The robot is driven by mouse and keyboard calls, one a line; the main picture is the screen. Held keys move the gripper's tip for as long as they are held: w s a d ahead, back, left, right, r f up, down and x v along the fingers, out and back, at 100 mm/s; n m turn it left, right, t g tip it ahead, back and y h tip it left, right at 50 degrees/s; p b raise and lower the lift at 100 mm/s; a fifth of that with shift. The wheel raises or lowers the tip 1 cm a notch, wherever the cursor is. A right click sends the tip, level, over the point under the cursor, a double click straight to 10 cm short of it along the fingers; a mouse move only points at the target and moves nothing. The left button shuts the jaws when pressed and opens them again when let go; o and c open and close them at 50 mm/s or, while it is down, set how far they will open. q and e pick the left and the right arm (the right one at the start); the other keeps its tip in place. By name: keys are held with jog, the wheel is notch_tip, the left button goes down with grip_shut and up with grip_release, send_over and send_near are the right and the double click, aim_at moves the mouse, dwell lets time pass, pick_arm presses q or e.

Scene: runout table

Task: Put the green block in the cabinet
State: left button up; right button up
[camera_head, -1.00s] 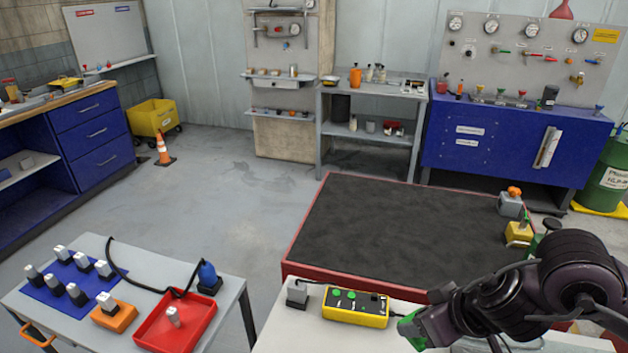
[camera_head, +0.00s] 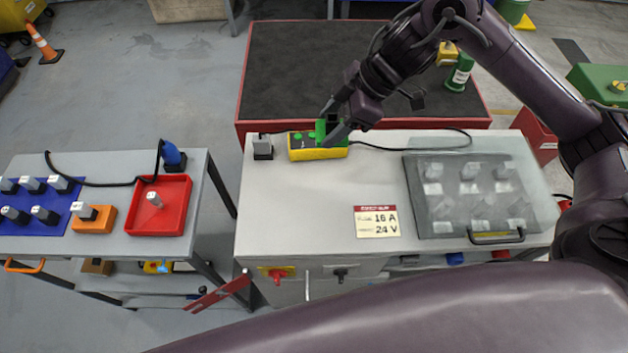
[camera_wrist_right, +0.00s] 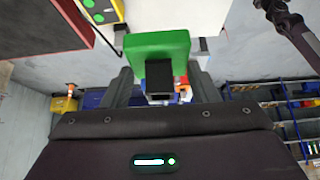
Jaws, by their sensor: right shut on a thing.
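The green block (camera_head: 320,129) is between the fingers of my right gripper (camera_head: 331,124), which is shut on it. In the head view it overlaps the right part of the yellow tester box (camera_head: 318,153); I cannot tell whether it touches the box. The right wrist view shows the green block (camera_wrist_right: 158,45) with a dark square part, between the two fingers (camera_wrist_right: 152,82). The light grey cabinet (camera_head: 300,205) has a clear lid (camera_head: 442,222) with a handle, lying shut over several grey blocks. My left gripper is not in view.
A label plate (camera_head: 377,221) lies on the cabinet top, with bare surface around it. A black cable (camera_head: 420,149) runs along the back. To the left, a side table holds a red tray (camera_head: 160,218), an orange holder (camera_head: 94,219) and a blue mat (camera_head: 45,221).

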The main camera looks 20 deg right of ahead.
jog(key=f, duration=0.7)
jog(key=f+p, duration=0.1)
jog(key=f, duration=0.5)
jog(key=shift+s+d+f, duration=0.1)
jog(key=shift+d+f, duration=0.1)
jog(key=shift+f, duration=0.9)
notch_tip(320, 180, down, 3)
jog(key=shift+f+p, duration=0.2)
jog(key=shift+p, duration=0.15)
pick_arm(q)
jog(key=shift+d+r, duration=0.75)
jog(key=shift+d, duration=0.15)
pick_arm(e)
jog(key=shift+f, duration=0.25)
jog(key=shift+f, duration=0.15)
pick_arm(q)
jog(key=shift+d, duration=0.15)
pick_arm(e)
jog(key=o, duration=1)
jog(key=shift+o, duration=0.2)
